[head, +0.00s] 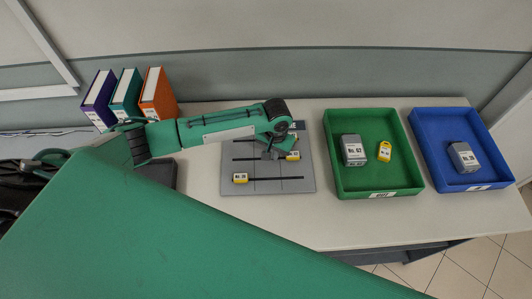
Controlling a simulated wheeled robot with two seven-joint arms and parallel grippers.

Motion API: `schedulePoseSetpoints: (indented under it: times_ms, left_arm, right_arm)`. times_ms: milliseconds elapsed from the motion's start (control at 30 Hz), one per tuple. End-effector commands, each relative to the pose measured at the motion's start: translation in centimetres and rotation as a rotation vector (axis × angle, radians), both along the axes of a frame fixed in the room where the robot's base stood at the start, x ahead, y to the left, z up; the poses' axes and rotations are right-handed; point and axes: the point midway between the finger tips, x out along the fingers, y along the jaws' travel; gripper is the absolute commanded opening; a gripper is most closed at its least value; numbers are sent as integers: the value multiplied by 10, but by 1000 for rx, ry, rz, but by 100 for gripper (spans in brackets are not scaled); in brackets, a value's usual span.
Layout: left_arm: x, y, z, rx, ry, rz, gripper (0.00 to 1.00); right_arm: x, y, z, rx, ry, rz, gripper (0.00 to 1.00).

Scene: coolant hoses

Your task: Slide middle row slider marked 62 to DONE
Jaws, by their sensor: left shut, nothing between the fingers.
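A grey slider board (265,188) lies on the table with dark horizontal slots. The middle row slider (293,156) is a yellow block near the right end of its slot; its marking is too small to read. The bottom row slider (240,178) is yellow and near the left end of its slot. The top row is mostly hidden by my left arm. My left gripper (270,154) is shut and empty, low over the middle slot, just left of the middle slider. I cannot tell whether it touches the slider. My right gripper is not in view.
A green tray (380,193) right of the board holds a grey box (353,150) marked 62 and a yellow tag (384,151). A blue tray (480,187) farther right holds another grey box (463,157). Several binders (126,95) stand at the back left.

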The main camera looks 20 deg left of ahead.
Motion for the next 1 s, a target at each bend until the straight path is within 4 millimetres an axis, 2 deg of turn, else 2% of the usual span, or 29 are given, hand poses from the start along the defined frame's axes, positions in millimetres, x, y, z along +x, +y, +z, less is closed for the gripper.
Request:
schedulePoseSetpoints:
  times_ms: [333, 667, 1000]
  left_arm:
    - [-5, 9, 3, 0, 1, 0, 0]
    - [-5, 8, 31, 0, 1, 0, 0]
    - [-4, 9, 53, 1, 0, -1, 0]
  right_arm:
    - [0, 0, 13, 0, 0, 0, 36]
    - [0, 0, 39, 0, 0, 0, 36]
    - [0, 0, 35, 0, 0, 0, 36]
